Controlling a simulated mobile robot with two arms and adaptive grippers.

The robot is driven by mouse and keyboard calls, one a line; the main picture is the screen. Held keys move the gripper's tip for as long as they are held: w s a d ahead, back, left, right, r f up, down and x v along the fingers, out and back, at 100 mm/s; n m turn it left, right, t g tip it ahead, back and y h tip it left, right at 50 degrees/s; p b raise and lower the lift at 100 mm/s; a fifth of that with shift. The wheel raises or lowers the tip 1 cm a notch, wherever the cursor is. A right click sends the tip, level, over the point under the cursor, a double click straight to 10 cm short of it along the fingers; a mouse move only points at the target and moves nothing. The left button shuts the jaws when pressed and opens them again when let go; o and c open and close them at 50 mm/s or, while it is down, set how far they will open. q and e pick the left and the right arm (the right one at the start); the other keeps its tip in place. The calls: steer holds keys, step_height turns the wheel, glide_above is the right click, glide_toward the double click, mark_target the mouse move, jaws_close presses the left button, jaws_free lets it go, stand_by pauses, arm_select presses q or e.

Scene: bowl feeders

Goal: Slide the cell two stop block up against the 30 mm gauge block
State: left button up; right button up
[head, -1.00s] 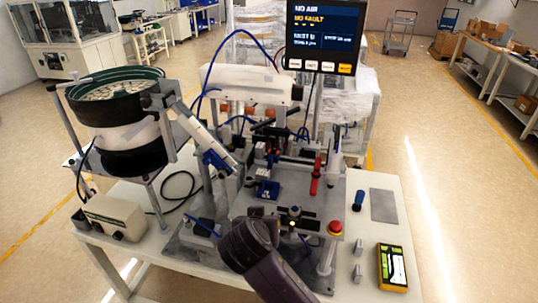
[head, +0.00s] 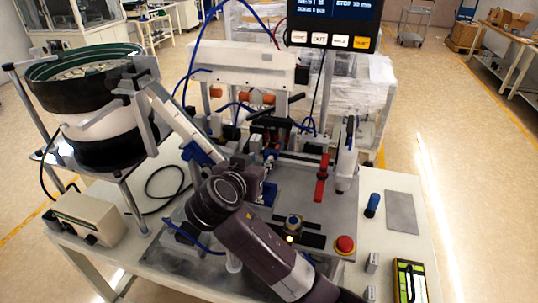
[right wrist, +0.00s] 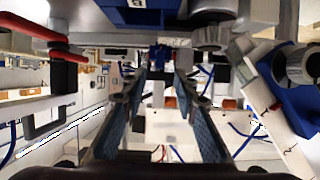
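My right gripper (head: 262,172) reaches over the fixture plate from the front and covers part of the station. In the right wrist view its two fingers (right wrist: 160,85) stand apart, with a clear gap between them. A small grey-blue block (right wrist: 160,56) shows beyond the fingertips, in line with the gap; I cannot tell whether it is the cell two stop block. A blue fixture part (head: 270,193) is partly hidden behind the gripper. I cannot single out the 30 mm gauge block. My left gripper is not in view.
A red-handled clamp (head: 321,178) stands right of the gripper. A red button (head: 345,244) and a round knob (head: 293,224) are in front. The bowl feeder (head: 85,95) stands left.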

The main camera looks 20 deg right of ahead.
mark_target(266, 155)
steer(key=shift+w+d, duration=0.25)
steer(key=shift+w, duration=0.1)
steer(key=p+x, duration=0.2)
steer(key=x, duration=0.4)
steer(key=shift+d, duration=0.1)
steer(key=shift+w+d+f, duration=0.15)
steer(key=shift+w+f, duration=0.05)
steer(key=shift+f, duration=0.05)
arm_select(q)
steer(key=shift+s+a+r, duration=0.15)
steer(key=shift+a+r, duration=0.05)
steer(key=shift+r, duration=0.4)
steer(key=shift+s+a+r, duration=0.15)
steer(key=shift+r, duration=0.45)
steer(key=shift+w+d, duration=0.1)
arm_select(e)
steer(key=shift+c, duration=0.7)
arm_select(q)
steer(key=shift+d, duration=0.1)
arm_select(e)
jaws_close()
